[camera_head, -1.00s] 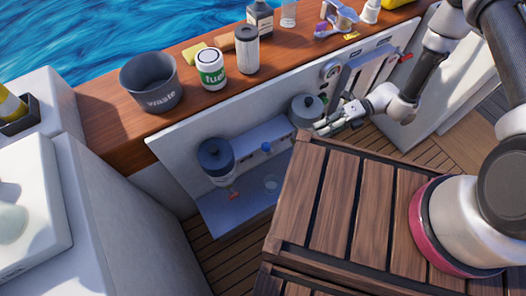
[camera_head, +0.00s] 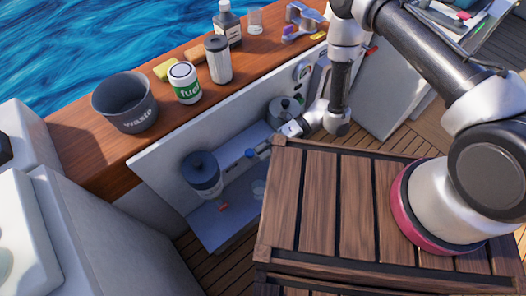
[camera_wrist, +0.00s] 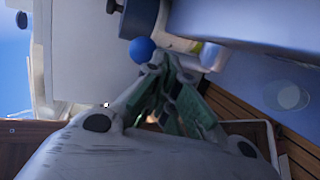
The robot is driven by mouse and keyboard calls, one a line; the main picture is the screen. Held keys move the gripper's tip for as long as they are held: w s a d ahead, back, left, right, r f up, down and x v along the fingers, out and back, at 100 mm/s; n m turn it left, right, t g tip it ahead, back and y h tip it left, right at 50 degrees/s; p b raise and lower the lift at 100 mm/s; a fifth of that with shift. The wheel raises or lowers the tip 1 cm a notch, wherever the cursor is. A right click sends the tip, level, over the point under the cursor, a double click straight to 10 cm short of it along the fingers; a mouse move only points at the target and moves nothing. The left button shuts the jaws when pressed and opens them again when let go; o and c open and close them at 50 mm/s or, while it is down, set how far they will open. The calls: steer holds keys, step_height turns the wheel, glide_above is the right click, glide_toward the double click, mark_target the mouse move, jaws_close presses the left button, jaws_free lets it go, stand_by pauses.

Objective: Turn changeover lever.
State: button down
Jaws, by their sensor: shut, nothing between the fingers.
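The changeover lever shows as a blue ball knob (camera_head: 249,153) on the white panel, between two dark-topped filter housings. In the wrist view the blue knob (camera_wrist: 142,49) is close to the fingertips, just beyond and left of them. My gripper (camera_head: 263,150) reaches in from the right, close to the knob; its fingertips (camera_wrist: 162,62) are together and nothing is between them. I cannot tell whether the fingers touch the knob. The lever's stem is mostly hidden.
The left filter (camera_head: 202,172) has a red handle (camera_head: 222,207) below it; the right filter (camera_head: 283,108) is partly behind my gripper. A wooden slatted table (camera_head: 330,200) lies close in front. A waste bin (camera_head: 125,104) and fuel can (camera_head: 185,85) stand on the ledge above.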

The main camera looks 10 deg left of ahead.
mark_target(256, 157)
steer(key=shift+s+a+f, duration=0.1)
steer(key=shift+s+a, duration=0.1)
steer(key=shift+a, duration=0.05)
steer(key=shift+s+a+t+h, duration=0.95)
steer(key=shift+s+t+h, duration=0.1)
steer(key=shift+t+h, duration=0.05)
